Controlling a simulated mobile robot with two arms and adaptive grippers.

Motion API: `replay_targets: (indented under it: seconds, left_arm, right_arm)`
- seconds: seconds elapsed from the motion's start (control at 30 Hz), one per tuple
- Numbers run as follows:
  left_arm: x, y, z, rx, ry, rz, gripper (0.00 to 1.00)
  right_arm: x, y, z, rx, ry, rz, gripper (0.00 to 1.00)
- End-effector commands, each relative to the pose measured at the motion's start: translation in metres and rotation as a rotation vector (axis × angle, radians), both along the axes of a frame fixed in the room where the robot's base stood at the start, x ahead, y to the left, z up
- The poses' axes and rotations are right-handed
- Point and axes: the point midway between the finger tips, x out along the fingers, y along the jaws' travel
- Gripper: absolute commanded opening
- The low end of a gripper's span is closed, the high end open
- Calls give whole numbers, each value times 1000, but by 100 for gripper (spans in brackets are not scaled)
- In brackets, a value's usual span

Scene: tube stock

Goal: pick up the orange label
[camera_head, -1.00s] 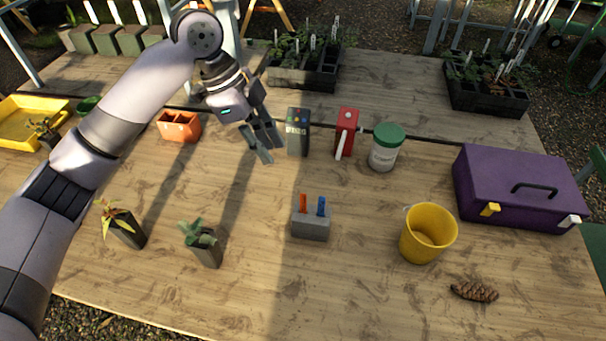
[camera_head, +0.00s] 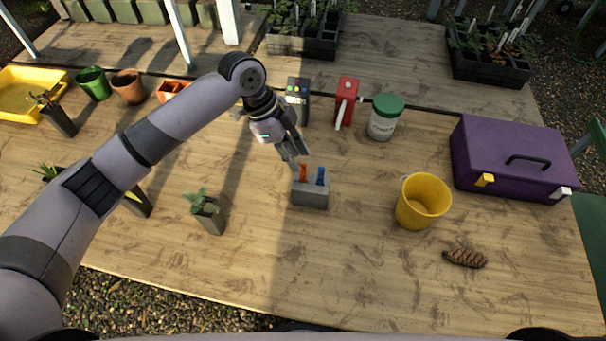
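The orange label (camera_head: 303,173) stands upright in the left slot of a small grey block (camera_head: 311,195). A blue label (camera_head: 320,176) stands in the block beside it, to the right. My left gripper (camera_head: 297,158) points down just above and behind the orange label, close to its top. Its fingers look apart with nothing between them; I cannot tell whether they touch the label. My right gripper is not in view.
A yellow bucket (camera_head: 423,202) stands right of the block, and a potted plant (camera_head: 208,214) stands to its left. The table in front is clear.

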Motion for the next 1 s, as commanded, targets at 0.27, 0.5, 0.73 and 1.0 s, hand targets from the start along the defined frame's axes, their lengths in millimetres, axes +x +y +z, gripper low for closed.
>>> replay_targets:
  seconds: [0.27, 0.5, 0.73, 1.0]
  left_arm:
    - [-7, -18, -34, 1, 5, -2, 25]
    - [-7, -20, -41, 1, 0, -1, 25]
    - [-7, -20, -41, 1, 0, -1, 15]
    - [-7, -20, -41, 1, 0, -1, 0]
  right_arm:
    - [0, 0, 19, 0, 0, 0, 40]
    - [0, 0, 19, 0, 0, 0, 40]
    - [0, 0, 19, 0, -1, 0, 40]
    - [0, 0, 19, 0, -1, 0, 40]
